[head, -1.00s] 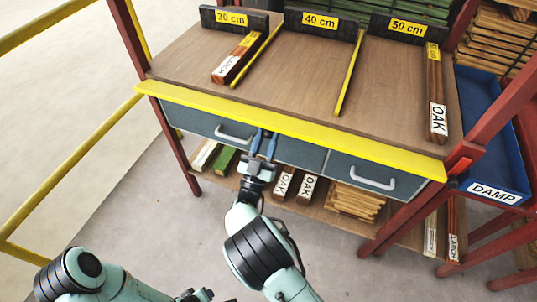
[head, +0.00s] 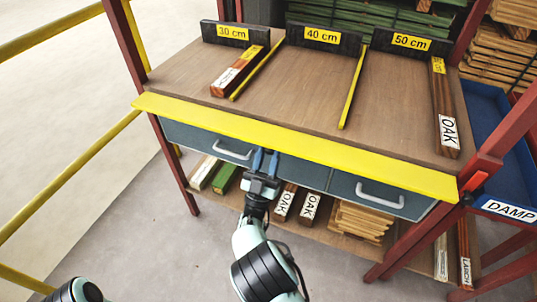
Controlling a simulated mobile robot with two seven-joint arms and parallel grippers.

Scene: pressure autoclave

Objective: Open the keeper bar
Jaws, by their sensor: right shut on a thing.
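A long yellow bar (head: 300,142) runs along the front edge of the wooden bench top and appears to be the keeper bar. My right gripper (head: 264,160) is in front of the bench, with its blue fingers at the bar's lower edge near its middle. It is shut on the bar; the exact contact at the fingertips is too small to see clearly. My left gripper is out of view; only part of my left arm shows at the bottom left.
Two grey drawers with handles (head: 380,195) sit below the bar. The bench (head: 305,95) carries wood pieces, yellow dividers and length signs. A lower shelf holds labelled wood. A blue DAMP tray (head: 490,130) stands right; yellow rails (head: 65,180) stand left.

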